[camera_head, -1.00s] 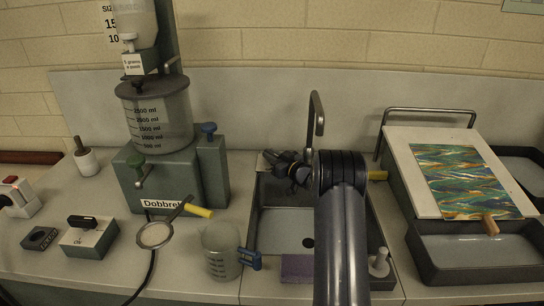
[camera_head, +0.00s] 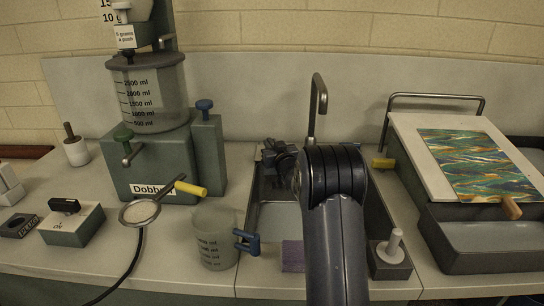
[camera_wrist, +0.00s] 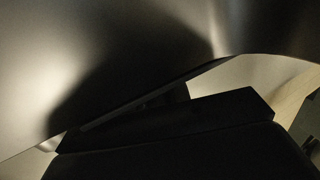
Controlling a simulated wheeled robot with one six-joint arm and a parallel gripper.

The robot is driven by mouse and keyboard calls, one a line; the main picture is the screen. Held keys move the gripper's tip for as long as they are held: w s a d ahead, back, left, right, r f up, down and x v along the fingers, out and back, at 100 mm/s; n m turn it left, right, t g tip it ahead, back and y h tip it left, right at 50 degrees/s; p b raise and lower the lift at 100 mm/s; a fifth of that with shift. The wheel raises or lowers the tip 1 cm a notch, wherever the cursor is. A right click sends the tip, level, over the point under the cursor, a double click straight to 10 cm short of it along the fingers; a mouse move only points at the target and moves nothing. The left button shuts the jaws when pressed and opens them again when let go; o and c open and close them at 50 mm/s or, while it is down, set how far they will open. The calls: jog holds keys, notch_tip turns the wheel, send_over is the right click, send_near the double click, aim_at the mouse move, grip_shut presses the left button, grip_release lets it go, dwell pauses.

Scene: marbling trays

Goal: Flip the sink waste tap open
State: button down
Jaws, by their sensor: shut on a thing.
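The grey sink (camera_head: 262,225) is in the middle of the counter, with a tall hooked spout (camera_head: 320,92) at its back. My gripper (camera_head: 272,158) is at the sink's back left corner, partly behind my own arm. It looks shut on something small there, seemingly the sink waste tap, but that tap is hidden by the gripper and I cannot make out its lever. In the wrist view, dark gripper parts (camera_wrist: 165,120) lie close against a smooth, brushed grey surface; the held thing does not show clearly.
A block with a white peg (camera_head: 393,245) is at right.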

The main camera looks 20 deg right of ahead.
jog(key=shift+f+m+h+b, duration=0.15)
jog(key=shift+m+h+b, duration=1.4)
jog(key=shift+b, duration=1.95)
jog(key=shift+r+g+h+b, duration=0.3)
jog(key=shift+h+b, duration=0.2)
jog(key=shift+h, duration=0.25)
jog(key=c, duration=1.3)
grip_release()
jog(key=shift+f, duration=0.15)
jog(key=v, duration=1)
jog(key=shift+s+a, duration=0.1)
jog(key=shift+s, duration=0.25)
